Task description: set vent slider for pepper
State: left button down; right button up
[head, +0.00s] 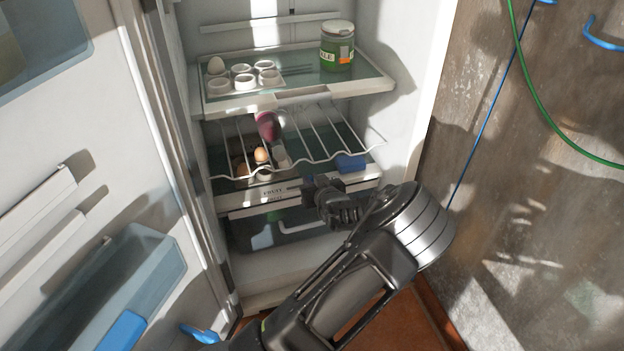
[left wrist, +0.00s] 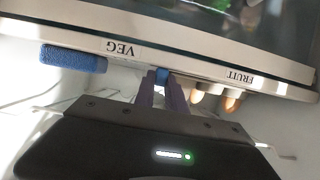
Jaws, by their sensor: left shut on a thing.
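The vent slider is a small blue knob (left wrist: 162,76) on the pale strip above the drawer. It sits between the upside-down VEG label (left wrist: 120,47) and FRUIT label (left wrist: 240,77) in the left wrist view, somewhat nearer VEG. My left gripper (left wrist: 162,88) is shut on the knob, one dark finger on each side. In the head view my left gripper (head: 312,188) reaches the strip just right of the FRUIT label (head: 273,191) and hides the knob and VEG label. I cannot make out a pepper for certain. My right gripper is not in view.
A green jar (head: 337,50) and egg holder (head: 243,80) stand on the upper shelf. The open fridge door (head: 90,130) is at left. The drawer (head: 300,228) is below.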

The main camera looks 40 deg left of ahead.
pick_arm(q)
jog(key=c, duration=1.4)
grip_release()
jog(key=shift+w+d, duration=0.1)
jog(key=shift+w, duration=0.05)
jog(key=shift+o, duration=0.2)
jog(key=p+v, duration=0.3)
jog(key=v, duration=0.5)
jog(key=shift+f, duration=0.1)
